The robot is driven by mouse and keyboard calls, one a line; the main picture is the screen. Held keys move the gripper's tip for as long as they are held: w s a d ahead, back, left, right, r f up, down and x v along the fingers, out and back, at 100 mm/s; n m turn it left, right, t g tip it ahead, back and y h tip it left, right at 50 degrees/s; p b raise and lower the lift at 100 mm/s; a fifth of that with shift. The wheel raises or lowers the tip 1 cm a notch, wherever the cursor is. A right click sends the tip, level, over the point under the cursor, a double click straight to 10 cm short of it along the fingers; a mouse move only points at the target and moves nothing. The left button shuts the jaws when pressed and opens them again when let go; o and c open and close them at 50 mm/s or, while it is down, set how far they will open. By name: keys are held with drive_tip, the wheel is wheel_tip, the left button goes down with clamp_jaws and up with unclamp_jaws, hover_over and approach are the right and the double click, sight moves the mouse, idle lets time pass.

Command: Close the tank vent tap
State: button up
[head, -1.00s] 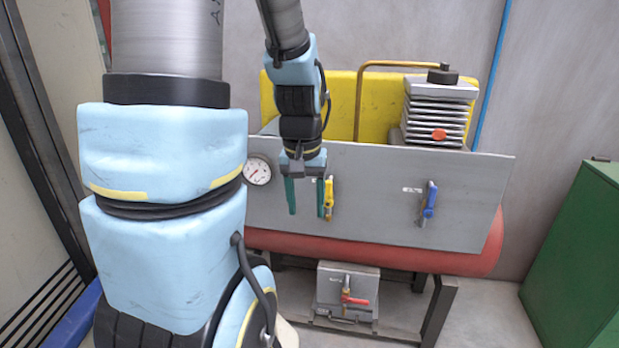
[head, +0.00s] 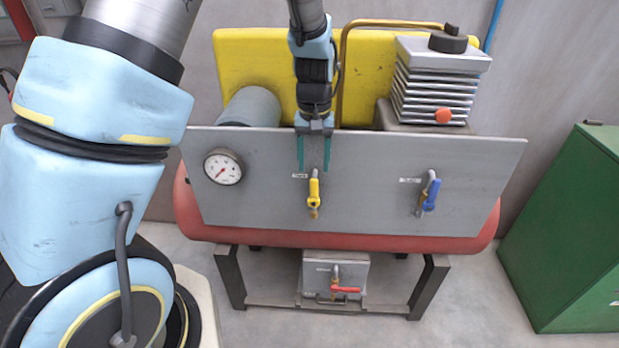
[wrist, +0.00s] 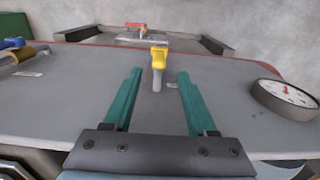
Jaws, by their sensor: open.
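Three taps show in the head view, and their labels are too small to read, so I cannot tell by name which is the tank vent. A yellow-handled tap (head: 314,192) is on the grey panel (head: 270,190), its handle hanging down. A blue-handled tap (head: 430,195) is further right on the panel, its handle also roughly upright. A red-handled tap (head: 345,290) is on a low box, its handle sideways. My gripper (head: 314,168) is open and empty just above the yellow tap. In the wrist view, the yellow tap (wrist: 158,57) lies ahead between the green fingers (wrist: 159,74), not gripped.
A pressure gauge (head: 223,167) is on the panel's left. A finned compressor head (head: 432,85) and a brown pipe (head: 345,70) stand behind the panel. The red tank (head: 350,240) runs below it. A green cabinet (head: 565,230) stands at right, with bare floor before it.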

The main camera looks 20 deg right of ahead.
sight(314, 179)
wheel_tip(314, 179, down, 7)
drive_tip(key=shift+s+r+p, duration=0.1)
drive_tip(key=shift+r+p, duration=0.1)
drive_tip(key=shift+p, duration=0.35)
clamp_jaws()
idle(1.1)
